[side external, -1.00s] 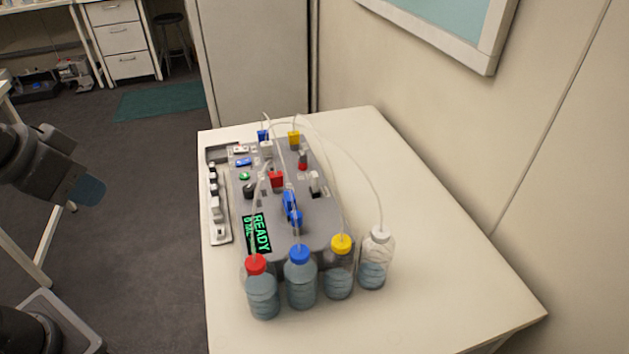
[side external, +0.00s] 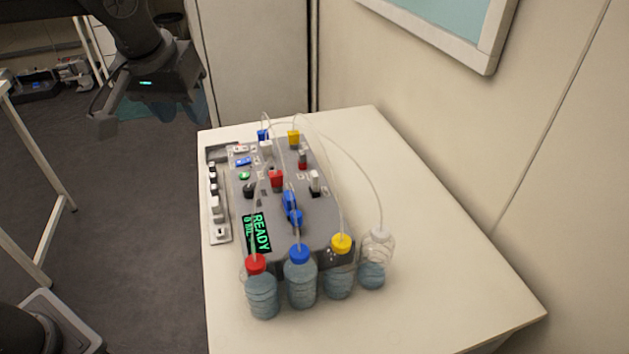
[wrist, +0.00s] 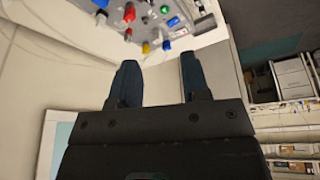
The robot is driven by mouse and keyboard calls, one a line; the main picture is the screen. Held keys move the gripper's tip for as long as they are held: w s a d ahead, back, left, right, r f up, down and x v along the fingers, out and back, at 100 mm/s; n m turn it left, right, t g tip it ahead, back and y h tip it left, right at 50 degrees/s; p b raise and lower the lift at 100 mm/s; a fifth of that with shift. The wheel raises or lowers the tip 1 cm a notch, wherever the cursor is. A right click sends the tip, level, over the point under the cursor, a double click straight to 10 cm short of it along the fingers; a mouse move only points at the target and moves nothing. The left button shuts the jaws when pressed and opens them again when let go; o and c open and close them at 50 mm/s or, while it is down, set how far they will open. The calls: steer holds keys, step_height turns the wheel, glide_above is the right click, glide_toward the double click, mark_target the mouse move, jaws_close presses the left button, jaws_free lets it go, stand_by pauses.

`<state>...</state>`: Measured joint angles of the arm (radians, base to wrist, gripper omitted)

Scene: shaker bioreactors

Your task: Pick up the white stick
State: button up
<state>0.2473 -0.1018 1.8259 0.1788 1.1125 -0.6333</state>
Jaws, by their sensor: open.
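The grey bioreactor unit (side external: 250,205) stands on the white table and carries several coloured pieces. A white upright piece on a dark base (side external: 314,183) stands on its right part. Another white piece (side external: 266,148) sits near the far end, between blue and yellow pieces. I cannot tell for sure which is the white stick. My gripper (side external: 150,112) is open and empty, in the air left of the table's far end, well apart from the unit. In the wrist view its two dark fingers (wrist: 158,70) are spread, with the unit beyond them at the top.
Several bottles with red, blue, yellow and white caps (side external: 300,278) stand at the unit's near end. Thin clear tubes (side external: 378,185) arch from them over the unit. The table's right side (side external: 440,260) is clear. A wall and a tall cabinet (side external: 255,60) stand behind.

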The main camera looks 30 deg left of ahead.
steer(key=w+d+f+n+y, duration=0.1)
steer(key=w+d+f+n, duration=0.15)
steer(key=w+d, duration=0.6)
steer(key=n+y, duration=0.1)
steer(key=n, duration=0.2)
glide_toward(316, 175)
steer(key=shift+g, duration=0.3)
steer(key=x, duration=0.6)
steer(key=shift+w, duration=0.4)
steer(key=shift+x, duration=2.65)
steer(key=shift+s+a, duration=0.15)
jaws_close()
